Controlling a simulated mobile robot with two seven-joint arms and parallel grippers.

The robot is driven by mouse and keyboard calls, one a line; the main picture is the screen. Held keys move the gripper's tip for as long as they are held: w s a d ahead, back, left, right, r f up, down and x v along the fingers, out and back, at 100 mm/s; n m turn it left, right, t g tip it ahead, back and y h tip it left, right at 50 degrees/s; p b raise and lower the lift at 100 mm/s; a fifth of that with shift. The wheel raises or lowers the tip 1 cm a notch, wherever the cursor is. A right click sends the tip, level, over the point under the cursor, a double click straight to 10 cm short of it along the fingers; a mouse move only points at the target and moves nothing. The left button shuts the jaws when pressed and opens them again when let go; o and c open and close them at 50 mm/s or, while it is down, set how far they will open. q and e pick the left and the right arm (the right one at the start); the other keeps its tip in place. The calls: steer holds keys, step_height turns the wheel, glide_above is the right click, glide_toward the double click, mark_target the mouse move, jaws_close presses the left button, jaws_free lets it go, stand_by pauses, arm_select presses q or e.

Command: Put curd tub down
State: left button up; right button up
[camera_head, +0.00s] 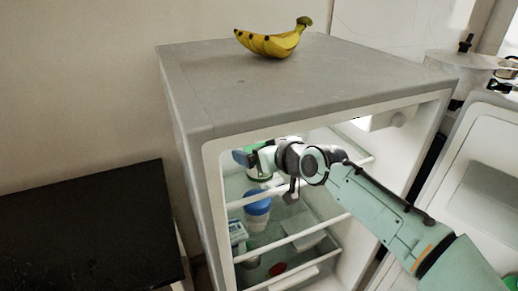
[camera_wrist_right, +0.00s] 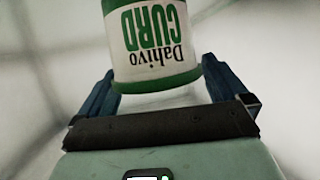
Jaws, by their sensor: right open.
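The curd tub (camera_head: 259,173), white with green bands, is inside the open fridge at the upper shelf level, partly hidden by my right gripper (camera_head: 248,158). In the right wrist view the curd tub (camera_wrist_right: 152,42) shows its label upside down, between the two blue fingers of my right gripper (camera_wrist_right: 161,88). The jaws are open, with a gap visible beside the tub's lower end. I cannot tell whether its base rests fully on the shelf. My left gripper is not in view.
The fridge (camera_head: 300,88) has a bunch of bananas (camera_head: 272,43) on top. A blue-lidded container (camera_head: 257,208) stands below the tub. A red item (camera_head: 277,269) lies lower down. The open fridge door (camera_head: 487,190) is at right, and a black surface (camera_head: 90,228) at left.

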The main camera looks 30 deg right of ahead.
steer(key=shift+s+r+p, duration=0.15)
steer(key=shift+r+p, duration=0.55)
steer(key=shift+r, duration=0.2)
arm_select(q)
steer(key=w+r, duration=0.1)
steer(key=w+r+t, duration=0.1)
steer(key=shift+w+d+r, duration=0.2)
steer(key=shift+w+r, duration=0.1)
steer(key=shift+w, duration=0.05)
arm_select(e)
steer(key=v, duration=1.1)
steer(key=shift+s, duration=0.3)
steer(key=shift+f, duration=0.15)
